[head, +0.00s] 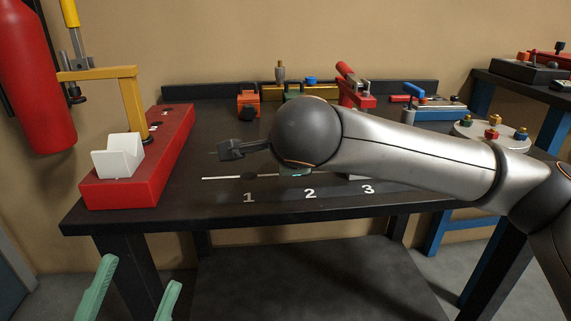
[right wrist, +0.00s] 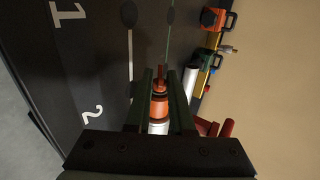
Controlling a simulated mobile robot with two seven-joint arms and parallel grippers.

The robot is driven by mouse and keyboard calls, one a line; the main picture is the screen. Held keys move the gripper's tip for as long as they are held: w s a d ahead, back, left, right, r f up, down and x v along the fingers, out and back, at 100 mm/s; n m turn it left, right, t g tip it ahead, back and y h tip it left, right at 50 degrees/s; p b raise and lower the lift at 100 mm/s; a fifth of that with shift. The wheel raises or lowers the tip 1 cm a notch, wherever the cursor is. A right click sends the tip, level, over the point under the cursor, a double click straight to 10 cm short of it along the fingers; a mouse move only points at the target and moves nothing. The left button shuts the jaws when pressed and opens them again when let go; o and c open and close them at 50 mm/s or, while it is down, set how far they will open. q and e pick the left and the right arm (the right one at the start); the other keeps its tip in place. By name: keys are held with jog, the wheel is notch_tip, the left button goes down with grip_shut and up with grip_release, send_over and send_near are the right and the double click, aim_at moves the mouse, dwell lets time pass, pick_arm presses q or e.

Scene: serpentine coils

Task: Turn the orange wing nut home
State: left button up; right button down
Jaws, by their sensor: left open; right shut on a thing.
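An orange piece (right wrist: 158,107), which looks like the orange wing nut, shows between the fingers of my right gripper (right wrist: 160,78) in the right wrist view. A pale cylinder (right wrist: 158,127) adjoins it on the side nearer the camera. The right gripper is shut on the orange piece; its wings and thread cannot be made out. In the head view my right wrist hides the nut and most of that gripper, above the bench near number 2. My left gripper (head: 140,272) is open and empty, low at the left, in front of the bench.
The dark bench (head: 135,207) carries a red base (head: 128,192) with a white V-block (head: 118,157) at left. An orange device (head: 248,102), a red-handled clamp (head: 355,90) and a blue-handled fixture (head: 437,108) stand behind. The bench's front strip is clear.

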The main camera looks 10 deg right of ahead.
jog(key=t+b, duration=0.1)
jog(key=b, duration=0.2)
jog(key=t+b, duration=0.1)
jog(key=b, duration=0.2)
jog(key=shift+s+f, duration=0.1)
jog(key=shift+f, duration=0.2)
pick_arm(q)
notch_tip(320, 180, down, 9)
jog(key=d+b, duration=0.1)
jog(key=shift+w+g, duration=0.2)
jog(key=shift+g, duration=0.1)
pick_arm(e)
jog(key=shift+a+r+t, duration=0.1)
jog(key=shift+r+t, duration=0.05)
jog(key=shift+t, duration=0.15)
jog(key=c, duration=0.8)
grip_release()
pick_arm(q)
notch_tip(320, 180, up, 3)
jog(key=shift+a+f+p, duration=0.15)
jog(key=shift+f+p, duration=0.05)
jog(key=shift+p, duration=0.95)
pick_arm(e)
jog(key=v, duration=1.2)
jog(key=shift+s, duration=0.3)
jog(key=shift+r, duration=0.1)
